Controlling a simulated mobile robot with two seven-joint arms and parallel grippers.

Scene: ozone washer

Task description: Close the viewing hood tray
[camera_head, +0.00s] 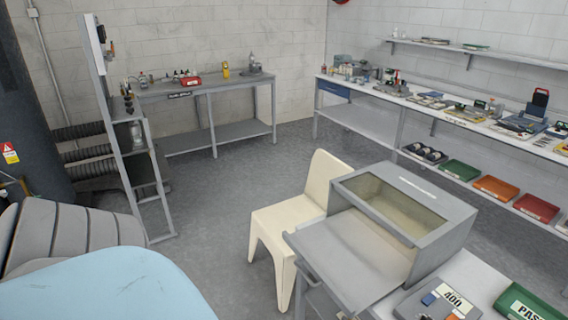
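The viewing hood (452,238) is a grey box with a slanted glass window on top, standing on a bench at the lower right. Its tray (352,252) is a flat grey panel with low rims. It extends out of the hood's front toward the lower left, past the bench edge, so it stands open. The tray's bare top looks empty, and its rear part is hidden inside the hood. Neither of my grippers shows in the view.
A cream chair (287,215) stands close beside the tray on its left. A grey device (438,300) and a green PASS bin (525,303) sit on the bench in front of the hood. Stocked benches line the walls. The floor (215,225) left of the chair is clear.

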